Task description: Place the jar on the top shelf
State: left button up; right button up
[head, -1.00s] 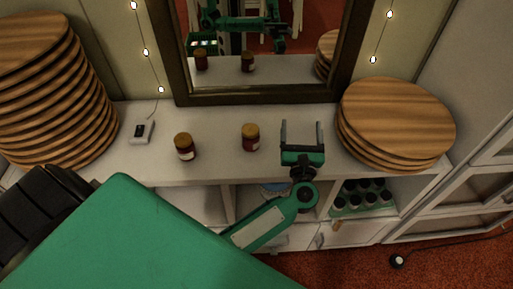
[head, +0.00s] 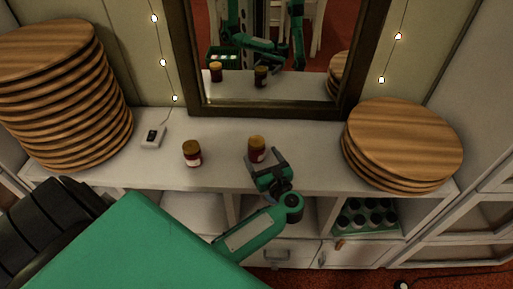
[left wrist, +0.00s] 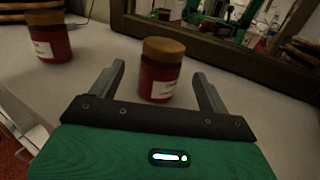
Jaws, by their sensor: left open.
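Two red jars with brown lids and white labels stand upright on the white shelf top (head: 310,160). The right jar (head: 257,148) is just beyond my left gripper (head: 266,158). In the left wrist view this jar (left wrist: 158,75) shows between the two open fingers (left wrist: 160,80), near their tips; I cannot tell whether they touch it. The left jar (head: 192,154) stands apart, and it also shows at the upper left of the left wrist view (left wrist: 50,42). My right gripper is not in view.
A tall stack of wooden turntables (head: 60,100) stands at the left and a shorter stack (head: 402,140) at the right. A framed mirror (head: 270,108) is behind the jars. A small white device (head: 153,136) lies near the tall stack. A lower compartment holds several dark-topped bottles (head: 365,216).

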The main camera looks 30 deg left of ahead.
aim_at(260, 152)
pick_arm(q)
jog(key=p+x, duration=0.2)
jog(key=x, duration=0.2)
jog(key=shift+w+a+r, duration=0.15)
jog(key=shift+w+a, duration=0.1)
jog(key=shift+a, duration=0.05)
jog(key=shift+w+a, duration=0.15)
jog(key=shift+a, duration=0.15)
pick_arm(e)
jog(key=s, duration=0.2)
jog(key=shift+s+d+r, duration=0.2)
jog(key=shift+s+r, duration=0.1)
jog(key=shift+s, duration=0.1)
pick_arm(q)
jog(key=shift+c, duration=0.2)
jog(key=c, duration=1.2)
jog(key=shift+c, duration=0.2)
